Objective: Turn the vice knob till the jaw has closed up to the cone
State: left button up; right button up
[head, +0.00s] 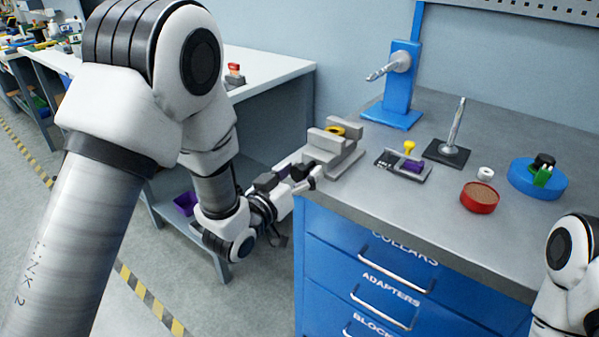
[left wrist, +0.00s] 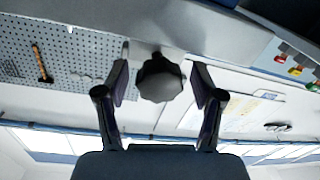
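The grey vice (head: 341,162) stands at the front left edge of the bench. A yellow piece, apparently the cone (head: 335,130), sits between its jaws; the gap to the jaw is too small to judge. My left gripper (head: 291,178) is at the vice's near side, beyond the bench edge. In the left wrist view the dark, lobed vice knob (left wrist: 159,79) is between my left gripper's two open fingers (left wrist: 160,76), with a gap on each side. In the head view the knob is hard to tell from the dark fingers. My right gripper is out of view.
A small tray (head: 384,161) with a yellow and a purple piece lies right of the vice. Behind are a blue stand (head: 400,90) and a spindle on a black base (head: 447,152). A red dish (head: 479,198) and blue round holder (head: 522,178) stand further right.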

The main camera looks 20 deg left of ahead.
pick_arm(q)
jog(key=c, duration=1.1)
jog(key=shift+m, duration=0.3)
jog(key=m+b, duration=0.2)
jog(key=m, duration=0.1)
jog(key=shift+b, duration=0.3)
jog(key=shift+m+b, duration=0.8)
jog(key=shift+m, duration=0.6)
jog(key=shift+r, duration=0.1)
jog(key=o, duration=1.2)
